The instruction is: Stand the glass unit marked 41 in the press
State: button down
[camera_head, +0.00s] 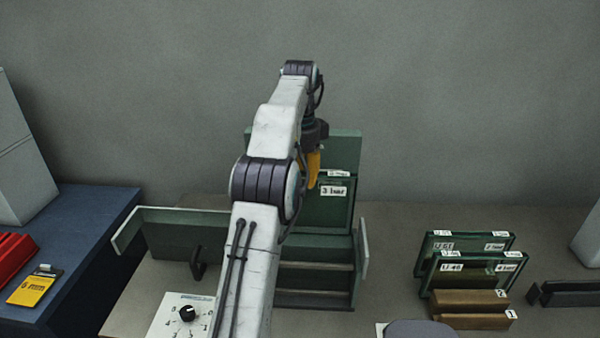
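The press (317,280) is a dark green frame with an upright back plate, a stepped front and a side panel. A glass unit (328,212) with a "3 bar" label stands upright against the back plate. Its left part is hidden behind my arm, so I cannot read its number. My gripper (313,170) points down at this unit's upper left edge, with one yellow finger showing. I cannot tell whether it grips the unit. No label reading 41 shows.
Two glass units (468,268), the front one marked about "U 46" and "4 bar", stand in wooden slots (470,310) at right. A blue cabinet (85,240) holds a yellow device (32,288).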

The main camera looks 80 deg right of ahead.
aim_at(300, 213)
notch_tip(300, 213, down, 11)
jog(key=b, duration=0.5)
jog(key=shift+r, duration=0.1)
jog(key=shift+f+b, duration=3.15)
jog(key=shift+f, duration=2.15)
jog(key=c, duration=1)
grip_release()
jog(key=shift+o, duration=0.4)
jog(key=shift+a+f, duration=0.1)
jog(key=shift+f, duration=0.05)
